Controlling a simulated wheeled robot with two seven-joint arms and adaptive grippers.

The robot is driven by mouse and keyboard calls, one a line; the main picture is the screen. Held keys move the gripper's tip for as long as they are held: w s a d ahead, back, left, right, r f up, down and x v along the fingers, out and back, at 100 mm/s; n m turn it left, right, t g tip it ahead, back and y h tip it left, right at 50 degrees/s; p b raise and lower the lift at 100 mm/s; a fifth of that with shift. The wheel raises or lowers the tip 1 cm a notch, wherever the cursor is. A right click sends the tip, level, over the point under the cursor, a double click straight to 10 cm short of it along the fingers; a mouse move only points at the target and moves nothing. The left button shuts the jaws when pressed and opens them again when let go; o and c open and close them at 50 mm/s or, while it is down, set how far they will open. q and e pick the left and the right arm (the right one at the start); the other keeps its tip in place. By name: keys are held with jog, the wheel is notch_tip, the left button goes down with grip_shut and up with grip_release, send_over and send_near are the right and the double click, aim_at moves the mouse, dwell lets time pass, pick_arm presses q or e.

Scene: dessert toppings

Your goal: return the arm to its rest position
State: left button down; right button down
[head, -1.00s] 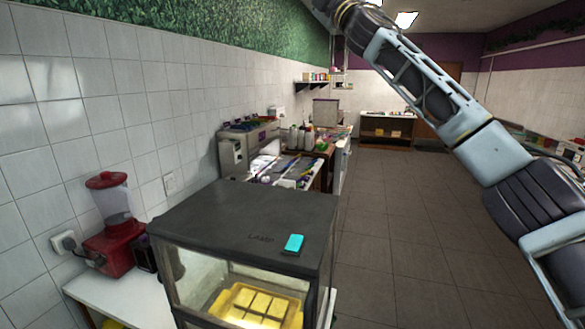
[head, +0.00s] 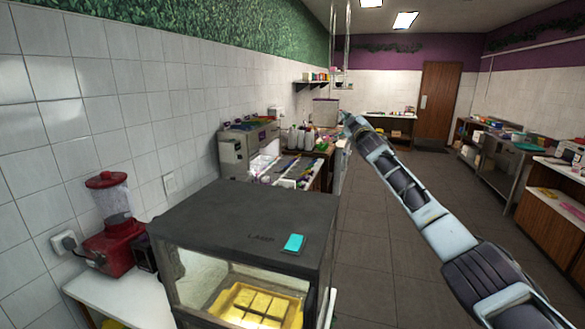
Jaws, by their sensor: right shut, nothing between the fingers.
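My right arm (head: 425,210) reaches in from the lower right and slants up toward the middle of the picture. My right gripper (head: 346,119) is at its far end, small in the picture, shut and empty. It is in the air, apart from the warmer box in front. My left gripper is out of view.
A dark-topped warmer box (head: 250,215) with a cyan block (head: 293,243) on top and a yellow tray (head: 255,304) inside stands in front. Counters (head: 490,155) line the right; the floor (head: 375,255) between is clear.

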jog(key=s+d+f+m+g+h, duration=0.1)
jog(key=d+f+m+g, duration=0.15)
jog(key=f, duration=1.65)
jog(key=s+d+f+m+g+h, duration=0.1)
jog(key=d+f+m+g, duration=0.15)
jog(key=f, duration=1.75)
jog(key=s+d+f+m+g, duration=0.1)
jog(key=s+f+g, duration=0.1)
jog(key=s+f, duration=0.65)
jog(key=s+d+f+g+h, duration=0.1)
jog(key=s+f, duration=0.2)
jog(key=f, duration=1.1)
jog(key=s+d+f+m+g, duration=0.1)
jog(key=s+f+g, duration=0.1)
jog(key=s+f, duration=0.65)
jog(key=s+f+m+g, duration=0.1)
jog(key=s+f+g, duration=0.3)
jog(key=s+f, duration=2.3)
jog(key=s+f+g, duration=0.1)
jog(key=s+f, duration=0.2)
jog(key=s, duration=1)
jog(key=s+a+f+g, duration=0.1)
jog(key=s+f, duration=0.3)
jog(key=s, duration=0.9)
jog(key=s+a+f+g, duration=0.1)
jog(key=s+f+g, duration=0.2)
jog(key=s, duration=1.1)
jog(key=shift+f, duration=0.45)
